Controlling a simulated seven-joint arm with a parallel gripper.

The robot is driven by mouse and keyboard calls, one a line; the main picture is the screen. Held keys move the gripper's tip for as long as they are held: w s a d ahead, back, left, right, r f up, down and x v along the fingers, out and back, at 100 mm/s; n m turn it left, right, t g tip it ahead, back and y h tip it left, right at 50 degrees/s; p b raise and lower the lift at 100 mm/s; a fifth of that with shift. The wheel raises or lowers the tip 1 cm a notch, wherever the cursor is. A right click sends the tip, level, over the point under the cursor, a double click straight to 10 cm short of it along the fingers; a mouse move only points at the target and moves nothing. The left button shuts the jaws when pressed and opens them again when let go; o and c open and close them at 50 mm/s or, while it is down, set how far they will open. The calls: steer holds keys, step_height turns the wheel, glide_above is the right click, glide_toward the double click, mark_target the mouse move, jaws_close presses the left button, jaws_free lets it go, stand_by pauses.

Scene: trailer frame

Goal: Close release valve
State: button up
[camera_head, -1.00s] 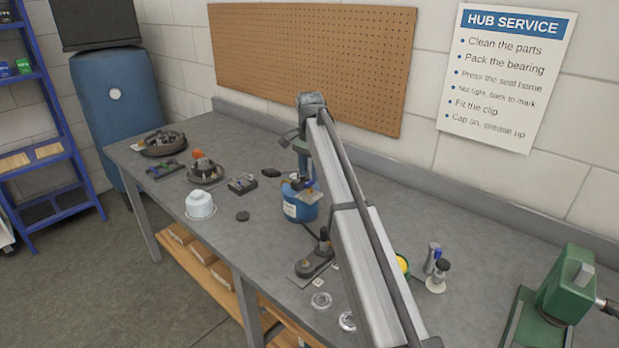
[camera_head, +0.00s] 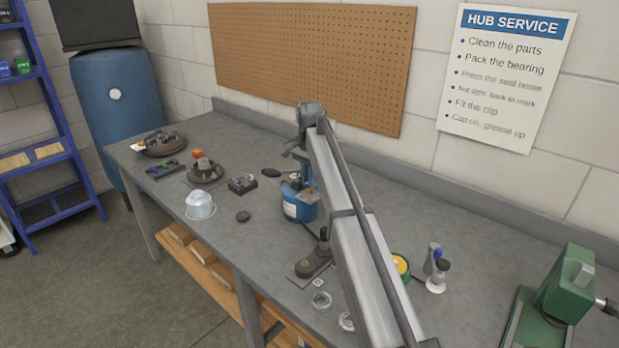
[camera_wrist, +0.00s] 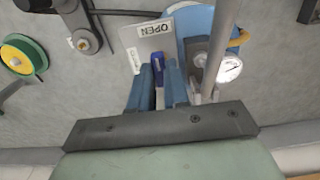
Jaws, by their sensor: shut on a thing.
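The release valve's blue handle (camera_wrist: 158,68) shows in the wrist view between my fingers, in front of a grey plate. The plate (camera_wrist: 150,45) carries an "OPEN" label at its upper right and a second, unreadable label at its lower left. My gripper (camera_wrist: 158,88) is shut on the blue handle. A round pressure gauge (camera_wrist: 230,68) sits to the right, beside a grey rod. Behind is a blue body (camera_wrist: 196,20). In the head view this blue unit (camera_head: 299,208) stands mid-bench, with my gripper over it; the handle is mostly hidden there.
The grey bench (camera_head: 400,230) holds a cup-shaped light part (camera_head: 200,205), a dark clamp-like tool (camera_head: 313,265), metal rings (camera_head: 321,301) and a green press (camera_head: 565,285). A yellow-green spool (camera_wrist: 20,57) lies left in the wrist view. A pegboard (camera_head: 310,60) hangs behind.

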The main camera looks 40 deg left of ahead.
jaws_close()
steer(key=shift+n, duration=0.4)
steer(key=n, duration=0.2)
steer(key=shift+n, duration=0.4)
steer(key=n, duration=1)
steer(key=shift+n, duration=2)
